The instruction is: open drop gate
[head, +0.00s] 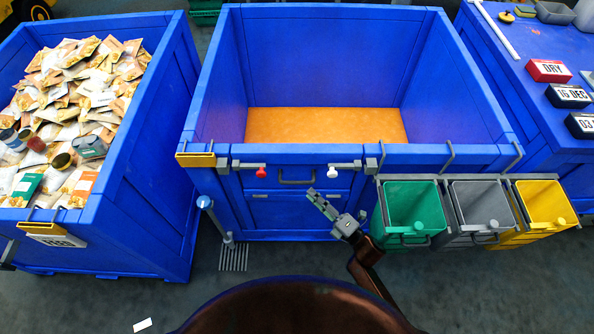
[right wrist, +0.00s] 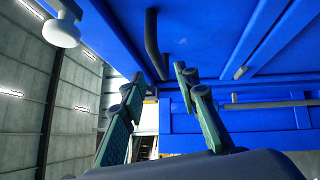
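The blue bin (head: 346,154) with an orange floor (head: 325,125) stands in the middle of the head view. Its front has a grey bar handle (head: 296,181) with a red knob (head: 261,172) to its left and a white knob (head: 332,174) to its right. My right gripper (head: 315,196) is in front of the bin's front, below the white knob. In the right wrist view the gripper (right wrist: 158,80) is open, with a dark curved handle (right wrist: 152,45) ahead of its fingertips; contact cannot be told. The white knob (right wrist: 62,30) shows at upper left. My left gripper is not in view.
Green (head: 414,205), grey (head: 481,204) and yellow (head: 545,203) bins hang at the right front. A blue crate (head: 150,190) full of packets stands at the left. A blue table (head: 520,75) with labelled blocks is at the right. A floor grate (head: 233,257) lies below the bin.

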